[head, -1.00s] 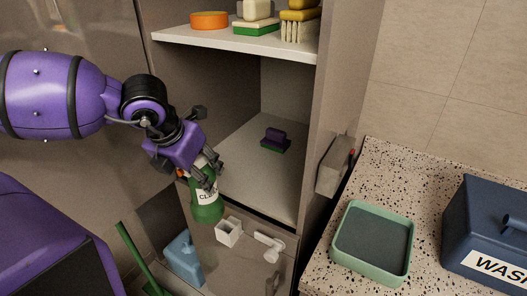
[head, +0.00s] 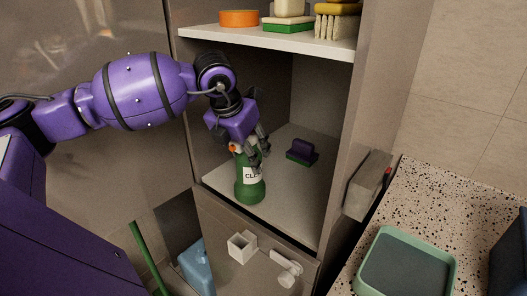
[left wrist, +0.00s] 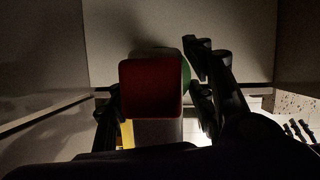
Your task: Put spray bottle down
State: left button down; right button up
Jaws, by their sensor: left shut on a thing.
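The green spray bottle (head: 250,189) with a white label stands upright in the head view, at the front left of the middle shelf (head: 310,215). I cannot tell whether its base touches the shelf. My left gripper (head: 250,150) is shut around its upper part from above. In the left wrist view, the bottle's red top (left wrist: 151,88) sits between the dark fingers (left wrist: 160,100), with a bit of green behind it. My right gripper is in neither view.
A purple and green brush (head: 301,152) lies farther back on the same shelf. The upper shelf (head: 270,42) holds an orange dish and brushes. Below are a blue bottle (head: 197,268) and a white holder (head: 241,246).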

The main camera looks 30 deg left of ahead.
pick_arm(q)
jog(key=shift+w+r, duration=0.2)
jog(key=shift+w, duration=0.7)
jog(key=w+b, duration=0.1)
jog(key=w, duration=0.2)
jog(key=shift+a+b, duration=0.1)
jog(key=shift+b, duration=0.3)
jog(key=shift+s+f, duration=0.1)
jog(key=shift+f, duration=0.5)
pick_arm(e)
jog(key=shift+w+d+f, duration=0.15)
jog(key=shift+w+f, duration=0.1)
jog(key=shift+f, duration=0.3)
pick_arm(q)
jog(key=shift+f, duration=0.15)
jog(key=c, duration=1.2)
grip_release()
jog(key=shift+f, duration=0.1)
jog(key=o, duration=0.4)
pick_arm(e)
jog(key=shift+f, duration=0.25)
